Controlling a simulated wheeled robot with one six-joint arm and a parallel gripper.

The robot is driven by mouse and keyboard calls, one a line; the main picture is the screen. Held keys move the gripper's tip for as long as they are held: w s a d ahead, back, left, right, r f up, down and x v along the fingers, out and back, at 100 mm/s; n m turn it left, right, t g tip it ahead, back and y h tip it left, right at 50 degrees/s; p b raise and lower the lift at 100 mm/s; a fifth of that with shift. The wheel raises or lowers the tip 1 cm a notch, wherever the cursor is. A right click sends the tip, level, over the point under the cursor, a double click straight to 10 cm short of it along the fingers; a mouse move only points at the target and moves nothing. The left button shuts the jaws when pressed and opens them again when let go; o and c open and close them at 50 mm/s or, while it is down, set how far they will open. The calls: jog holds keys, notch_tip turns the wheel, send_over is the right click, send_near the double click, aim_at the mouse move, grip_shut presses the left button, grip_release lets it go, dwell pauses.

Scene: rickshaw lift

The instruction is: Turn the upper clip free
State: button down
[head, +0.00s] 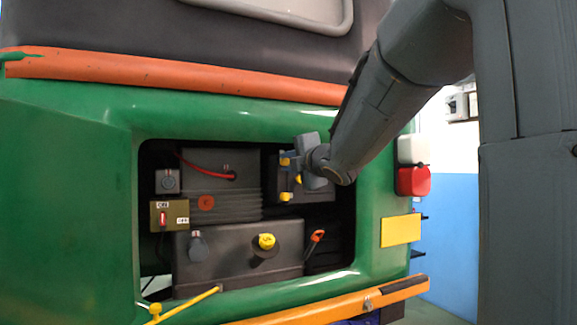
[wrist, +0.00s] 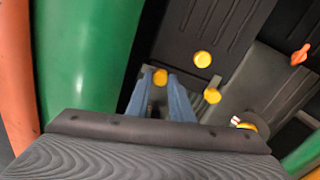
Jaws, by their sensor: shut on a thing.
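The upper clip (wrist: 160,77) is a small yellow knob; in the wrist view it sits between the tips of my blue fingers. My gripper (wrist: 160,74) is shut on it. In the head view the yellow clip (head: 285,161) shows at the fingertips, on the upper part of a dark box (head: 308,196) inside the engine bay. My wrist hides part of the box, and the clip's exact turn is hard to tell.
The green body frame (head: 345,275) surrounds the bay opening closely. Inside are a tank with a yellow cap (head: 266,241), an orange handle (head: 316,236), a red cable (head: 205,168) and a switch box (head: 168,216). A red lamp (head: 413,181) is right of the opening.

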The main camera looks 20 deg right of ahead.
jog(key=c, duration=1.6)
grip_release()
jog(key=shift+o, duration=0.2)
jog(key=shift+s, duration=0.1)
jog(key=s, duration=0.7)
jog(key=shift+s, duration=0.3)
